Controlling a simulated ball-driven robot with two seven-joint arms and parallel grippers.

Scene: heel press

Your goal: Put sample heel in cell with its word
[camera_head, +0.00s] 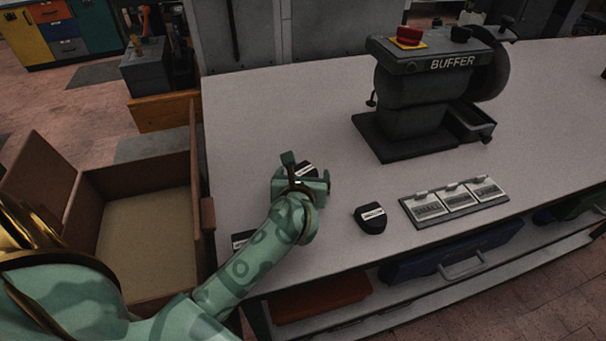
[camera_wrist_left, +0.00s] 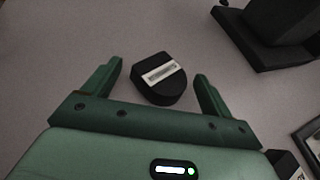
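A black heel with a white label (camera_head: 306,169) lies on the bench, partly hidden by my left gripper (camera_head: 304,175). In the left wrist view this heel (camera_wrist_left: 160,80) sits between the spread fingers, a gap on each side. The left gripper is open and empty. A second black heel (camera_head: 371,219) lies left of a panel with three labelled cells (camera_head: 416,218). A third heel (camera_head: 242,239) is partly hidden behind my left forearm. The words on the heels are too small to read; the left cell's word (camera_head: 427,206) is unclear. My right gripper is out of view.
A dark buffer machine (camera_head: 420,95) with a red button stands at the back of the bench (camera_head: 290,110). An open brown box (camera_head: 145,180) stands beyond the bench's left edge. A shelf below holds a blue case (camera_head: 450,250).

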